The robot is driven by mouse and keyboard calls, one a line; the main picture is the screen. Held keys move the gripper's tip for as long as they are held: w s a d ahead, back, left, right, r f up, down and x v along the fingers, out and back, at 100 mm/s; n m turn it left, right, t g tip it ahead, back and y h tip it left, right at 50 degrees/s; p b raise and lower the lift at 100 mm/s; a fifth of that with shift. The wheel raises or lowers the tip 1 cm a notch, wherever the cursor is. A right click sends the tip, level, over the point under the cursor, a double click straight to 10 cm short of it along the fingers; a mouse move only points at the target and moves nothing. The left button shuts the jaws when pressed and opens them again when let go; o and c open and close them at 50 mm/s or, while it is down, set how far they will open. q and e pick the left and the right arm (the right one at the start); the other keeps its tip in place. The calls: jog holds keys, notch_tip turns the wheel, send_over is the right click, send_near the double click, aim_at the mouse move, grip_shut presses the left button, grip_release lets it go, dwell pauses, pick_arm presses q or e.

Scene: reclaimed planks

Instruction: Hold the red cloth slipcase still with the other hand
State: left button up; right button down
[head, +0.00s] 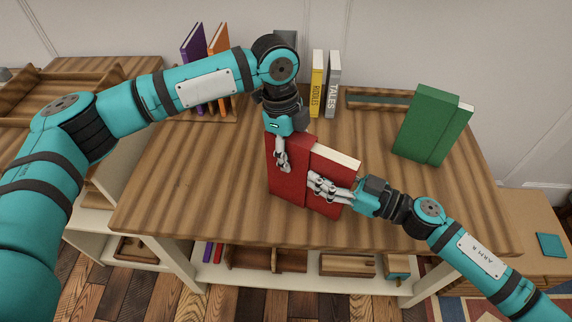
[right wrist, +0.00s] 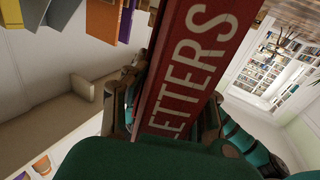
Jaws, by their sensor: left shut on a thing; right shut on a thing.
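The red cloth slipcase (head: 288,186) stands upright on the plank tabletop (head: 215,190) in the head view. A red book (head: 327,207) with pale page tops stands at its right side, seemingly partway out of it; how much is still inside is hidden. My left gripper (head: 283,164) comes down from above and is shut on the slipcase. My right gripper (head: 320,184) comes from the right and is shut on the red book. In the right wrist view the book's spine (right wrist: 190,75) shows pale letters reading "ETTERS", with the first letter partly hidden.
A green slipcase with a green book (head: 425,125) stands at the right. A yellow book (head: 317,85) and a grey "TALES" book (head: 333,85) stand at the back. Purple (head: 192,55) and orange (head: 218,65) books stand behind my left arm. The front left tabletop is clear.

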aim_at(303, 166)
jog(key=shift+r, duration=0.25)
dwell(0.7)
jog(key=shift+a, duration=0.15)
jog(key=shift+x, duration=2.35)
jog(key=c, duration=0.7)
grip_release()
jog(key=shift+f, duration=0.1)
